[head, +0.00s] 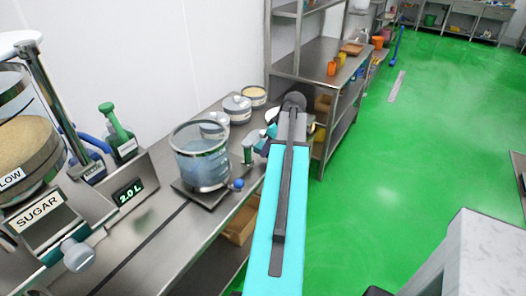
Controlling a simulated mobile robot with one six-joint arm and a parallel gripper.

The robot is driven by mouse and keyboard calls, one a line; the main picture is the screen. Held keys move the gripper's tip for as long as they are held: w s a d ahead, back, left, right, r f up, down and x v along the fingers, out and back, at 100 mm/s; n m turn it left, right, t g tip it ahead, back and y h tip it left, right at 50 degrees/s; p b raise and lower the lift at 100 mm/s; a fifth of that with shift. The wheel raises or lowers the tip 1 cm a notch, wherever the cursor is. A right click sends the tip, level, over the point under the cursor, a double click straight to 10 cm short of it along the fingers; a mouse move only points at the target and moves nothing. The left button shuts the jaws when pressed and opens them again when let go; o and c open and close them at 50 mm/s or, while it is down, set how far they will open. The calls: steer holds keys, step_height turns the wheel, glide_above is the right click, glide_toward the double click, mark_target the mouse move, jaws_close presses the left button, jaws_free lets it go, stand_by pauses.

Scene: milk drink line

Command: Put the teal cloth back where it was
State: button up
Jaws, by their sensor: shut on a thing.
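My cyan and dark grey arm reaches away from the bottom middle of the head view, along the right side of the steel bench (150,243). My gripper's jaws do not show; the far end of the arm hides what lies beyond it. A small blue-teal piece shows just left of the arm's far end, and I cannot tell whether it is part of my wrist or cloth. No teal cloth can be made out for certain.
A clear container (203,160) of bluish liquid stands on the bench, with lidded pots (237,108) behind it. A sugar dispenser (40,215) and a green bottle (119,137) are at left. A steel rack (318,62) stands beyond. The green floor (400,170) at right is largely clear.

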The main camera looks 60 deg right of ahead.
stand_by(0.3)
steer(key=shift+w+a+p, duration=0.2)
steer(key=shift+w+p, duration=0.05)
steer(key=shift+w, duration=0.35)
steer(key=shift+w+a+p, duration=0.15)
steer(key=shift+w+p, duration=0.05)
steer(key=shift+w, duration=0.4)
steer(key=shift+w+f, duration=0.1)
steer(key=shift+f, duration=0.25)
steer(key=shift+f+p, duration=0.7)
steer(key=shift+f, duration=0.65)
steer(key=shift+f+b, duration=0.35)
steer(key=shift+f, duration=0.1)
steer(key=o, duration=1)
steer(key=shift+r, duration=0.15)
